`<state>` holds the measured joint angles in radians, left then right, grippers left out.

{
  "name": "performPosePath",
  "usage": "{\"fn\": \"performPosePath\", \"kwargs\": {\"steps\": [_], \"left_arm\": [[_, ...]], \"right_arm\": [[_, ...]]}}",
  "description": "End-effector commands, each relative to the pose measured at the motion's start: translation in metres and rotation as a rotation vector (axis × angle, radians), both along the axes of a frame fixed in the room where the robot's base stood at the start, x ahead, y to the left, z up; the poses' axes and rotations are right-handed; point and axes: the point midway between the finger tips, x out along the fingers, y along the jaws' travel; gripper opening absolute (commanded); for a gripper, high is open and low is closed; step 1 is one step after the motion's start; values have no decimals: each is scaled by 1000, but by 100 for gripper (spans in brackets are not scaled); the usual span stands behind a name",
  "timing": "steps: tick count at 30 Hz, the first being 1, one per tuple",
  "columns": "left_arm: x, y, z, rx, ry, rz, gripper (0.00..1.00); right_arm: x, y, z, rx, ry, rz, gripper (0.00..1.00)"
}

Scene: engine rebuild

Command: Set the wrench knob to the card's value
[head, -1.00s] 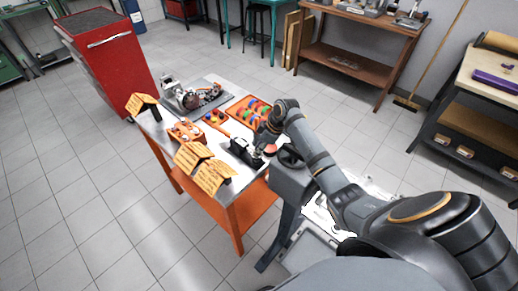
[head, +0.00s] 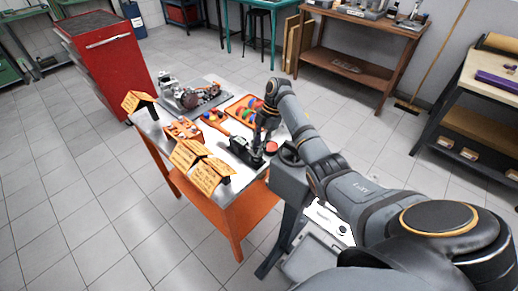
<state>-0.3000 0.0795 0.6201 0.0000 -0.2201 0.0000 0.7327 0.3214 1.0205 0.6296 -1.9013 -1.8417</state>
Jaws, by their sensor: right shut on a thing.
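The orange cards with handwriting stand along the near left edge of the table: one (head: 186,154), another (head: 208,177), and a third at the far left corner (head: 135,101). The writing is too small to read. A black device (head: 240,147), apparently the wrench in its holder, lies at the table's right side. My right gripper (head: 259,147) points down at its right end and is shut there, seemingly on the knob. The fingers hide the knob and its setting. My left gripper is out of view.
An orange tray of coloured parts (head: 235,104) and a grey plate with engine parts (head: 177,96) lie farther back. A red round thing (head: 271,147) is close right of the gripper. A vise (head: 289,154) stands at the table's right corner. A red cabinet (head: 104,60) stands behind left.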

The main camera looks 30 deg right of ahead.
Motion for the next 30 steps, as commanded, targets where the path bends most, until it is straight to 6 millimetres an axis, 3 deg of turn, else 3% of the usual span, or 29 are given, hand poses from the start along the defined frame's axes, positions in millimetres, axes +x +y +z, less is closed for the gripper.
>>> {"fn": "performPosePath", "kwargs": {"steps": [12, 29, 30], "left_arm": [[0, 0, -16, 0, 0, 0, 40], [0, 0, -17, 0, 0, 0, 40], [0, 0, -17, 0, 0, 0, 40]], "right_arm": [[2, 1, -1, 0, 0, 188, 0], [2, 0, 0, 0, 0, 218, 0], [2, 1, 0, 0, 0, 218, 23]]}}
